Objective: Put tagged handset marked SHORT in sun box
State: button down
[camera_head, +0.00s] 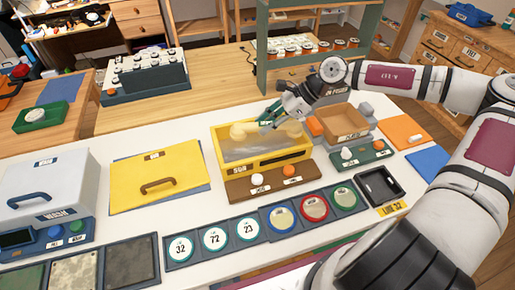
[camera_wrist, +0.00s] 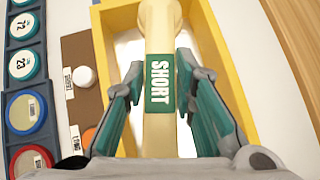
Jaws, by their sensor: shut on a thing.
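The cream handset (camera_wrist: 157,130) carries a green tag reading SHORT (camera_wrist: 160,82) across its middle. My gripper (camera_wrist: 160,68) is shut on the handset, with one green finger on each side of the tag. In the head view my gripper (camera_head: 268,120) is over the yellow sun box (camera_head: 262,163), and a rounded end of the handset (camera_head: 240,131) shows left of the fingers. The open box has a pale, shiny inside. The handset lies within the box's outline in the wrist view; whether it touches the floor I cannot tell.
A yellow panel with a brown handle (camera_head: 150,165) lies left of the box. A brown board with white and orange knobs (camera_head: 270,183) is in front. Numbered round dials (camera_head: 215,238) line the table's front.

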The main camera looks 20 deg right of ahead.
aim_at(260, 148)
jog(key=w+r+n+g+b, duration=0.1)
jog(key=a+n+g+b, duration=0.1)
jog(key=shift+w+a+r+n, duration=0.25)
jog(key=shift+w+r+n, duration=0.1)
jog(key=shift+w+n, duration=0.05)
jog(key=shift+f, duration=4.8)
jog(key=c, duration=1.3)
grip_release()
